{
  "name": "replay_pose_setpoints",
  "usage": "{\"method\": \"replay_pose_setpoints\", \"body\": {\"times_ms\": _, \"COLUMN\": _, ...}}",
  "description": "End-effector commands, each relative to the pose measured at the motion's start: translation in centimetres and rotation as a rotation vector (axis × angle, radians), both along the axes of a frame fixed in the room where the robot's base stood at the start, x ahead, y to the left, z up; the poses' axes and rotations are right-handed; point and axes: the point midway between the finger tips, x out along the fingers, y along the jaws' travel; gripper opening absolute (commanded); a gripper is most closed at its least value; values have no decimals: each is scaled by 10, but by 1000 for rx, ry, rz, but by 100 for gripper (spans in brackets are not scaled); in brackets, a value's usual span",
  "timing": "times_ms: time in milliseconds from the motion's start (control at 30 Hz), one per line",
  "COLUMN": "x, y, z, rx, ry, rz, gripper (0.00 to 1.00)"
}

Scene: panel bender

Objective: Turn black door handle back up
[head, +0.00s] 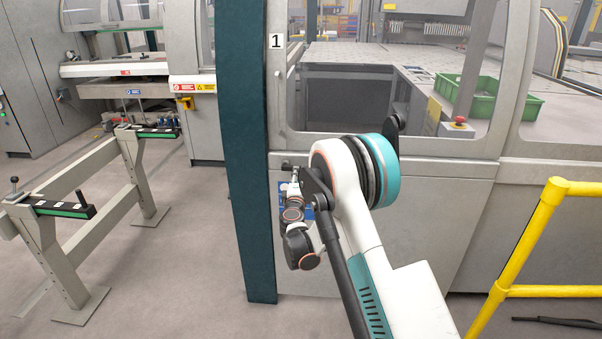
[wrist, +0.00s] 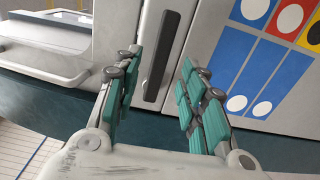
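The black door handle (wrist: 167,55) is a long dark bar on a light grey plate. In the wrist view it stands nearly upright, leaning slightly, between the fingers of my gripper (wrist: 159,64). The teal-padded fingers are apart, one on each side of the handle, with a gap visible on both sides. In the head view my gripper (head: 293,184) is small and partly hidden by my arm, at the grey lower panel below the window. I cannot clearly make out the handle's angle there.
A dark teal post (head: 245,150) stands just left of my gripper. A blue sign (wrist: 258,55) with round symbols is on the panel to the right. A yellow railing (head: 530,235) is at the right. Open floor lies left, beside a grey support frame (head: 130,180).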

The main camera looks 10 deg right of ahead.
Motion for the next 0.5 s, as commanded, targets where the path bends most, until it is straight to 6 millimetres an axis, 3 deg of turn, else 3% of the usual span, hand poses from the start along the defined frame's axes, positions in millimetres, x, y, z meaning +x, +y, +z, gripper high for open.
{"method": "replay_pose_setpoints", "body": {"times_ms": 200, "x": -34, "y": 12, "z": 0, "rx": -1, "ry": 0, "rz": 1, "gripper": 38}}
{"method": "replay_pose_setpoints", "body": {"times_ms": 500, "x": -47, "y": 16, "z": 0, "rx": -1, "ry": 0, "rz": 0, "gripper": 38}}
